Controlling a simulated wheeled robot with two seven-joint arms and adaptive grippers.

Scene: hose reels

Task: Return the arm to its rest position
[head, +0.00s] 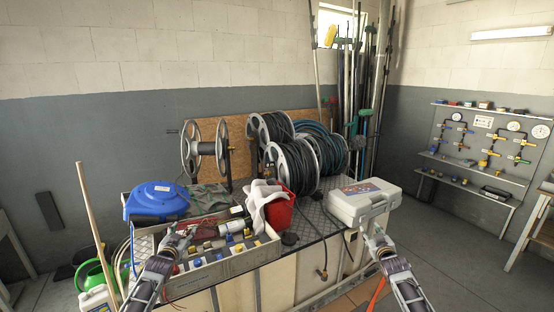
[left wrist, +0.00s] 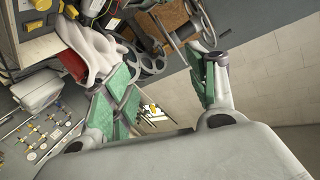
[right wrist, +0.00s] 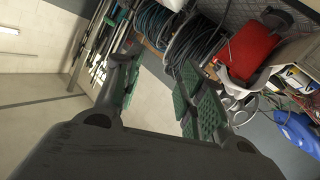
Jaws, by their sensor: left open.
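My left gripper (head: 176,238) is in front of the grey parts tray, over its left part in the head view. In the left wrist view its green-padded fingers (left wrist: 168,82) are spread apart with nothing between them. My right gripper (head: 375,239) is below and in front of the grey-white case at the right end of the bench. In the right wrist view its green-padded fingers (right wrist: 157,85) are apart and empty. Both forearms come up from the bottom edge of the head view.
The bench carries a blue hose reel (head: 156,199), a parts tray (head: 232,268), a red bucket (head: 279,216) with a white cloth, several cable reels (head: 293,167) and a closed case (head: 362,203). A wooden stick (head: 92,215) leans at left. Floor at right is clear.

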